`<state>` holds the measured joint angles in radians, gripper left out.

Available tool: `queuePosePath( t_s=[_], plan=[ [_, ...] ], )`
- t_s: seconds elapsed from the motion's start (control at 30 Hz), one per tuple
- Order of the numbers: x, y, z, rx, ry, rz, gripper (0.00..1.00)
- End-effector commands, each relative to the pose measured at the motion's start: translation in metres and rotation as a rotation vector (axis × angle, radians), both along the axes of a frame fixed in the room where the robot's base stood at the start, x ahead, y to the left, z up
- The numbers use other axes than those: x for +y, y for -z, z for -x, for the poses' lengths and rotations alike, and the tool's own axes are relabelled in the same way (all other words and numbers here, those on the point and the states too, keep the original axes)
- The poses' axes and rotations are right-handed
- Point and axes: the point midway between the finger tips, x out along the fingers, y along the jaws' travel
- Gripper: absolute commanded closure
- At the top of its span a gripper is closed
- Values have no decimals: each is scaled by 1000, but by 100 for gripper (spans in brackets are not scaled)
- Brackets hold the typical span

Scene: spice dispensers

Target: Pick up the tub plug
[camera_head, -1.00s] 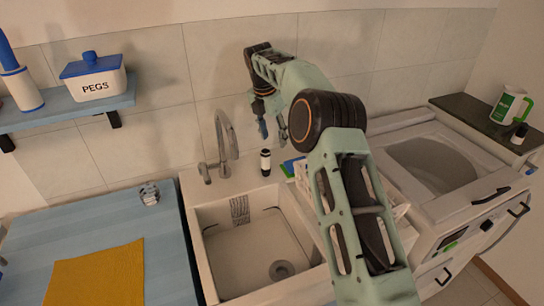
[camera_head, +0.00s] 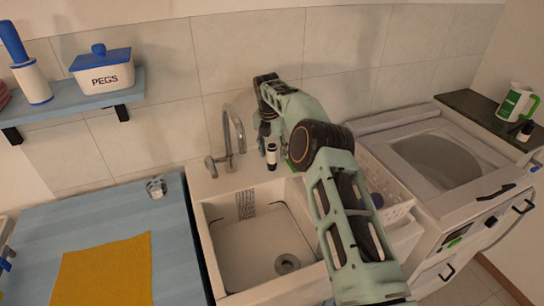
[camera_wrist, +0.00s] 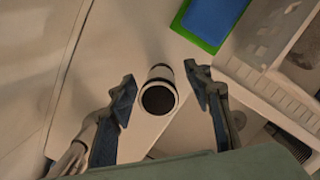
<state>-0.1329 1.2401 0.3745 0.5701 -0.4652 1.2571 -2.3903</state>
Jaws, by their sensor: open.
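A small upright cylinder (camera_head: 271,157), black at the ends with a white band, stands on the sink's back ledge right of the tap. In the wrist view the cylinder (camera_wrist: 159,90) shows its dark round top between the fingers. My gripper (camera_wrist: 160,78) is open, one finger on each side of it, with gaps visible; its height relative to the cylinder is unclear. In the head view my arm hides much of the gripper. A round grey drain fitting (camera_head: 287,264) sits in the basin floor. I cannot tell for certain which of these is the tub plug.
The metal tap (camera_head: 232,135) stands close left of the cylinder. A blue and green flat item (camera_wrist: 212,20) and a white basket (camera_head: 398,212) lie to the right. The sink basin (camera_head: 240,250) is open in front. A yellow cloth (camera_head: 105,270) lies on the blue counter.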

Motion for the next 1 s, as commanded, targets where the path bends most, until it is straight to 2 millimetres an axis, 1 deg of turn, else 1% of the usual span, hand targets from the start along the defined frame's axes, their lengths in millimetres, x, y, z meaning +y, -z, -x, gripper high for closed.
queuePosePath(
  t_s=[0.1, 0.2, 0.47, 0.57, 0.9, 1.0],
  plan=[
    [0, 14, -2, 1, 0, 1, 54],
    [0, 23, -4, 0, 0, 0, 54],
    [0, 26, -4, -1, 0, -1, 54],
    [0, 26, -4, -1, 0, 0, 63],
    [0, 26, -4, -1, 0, 0, 100],
    [0, 25, -4, -1, 0, 0, 100]
  ],
)
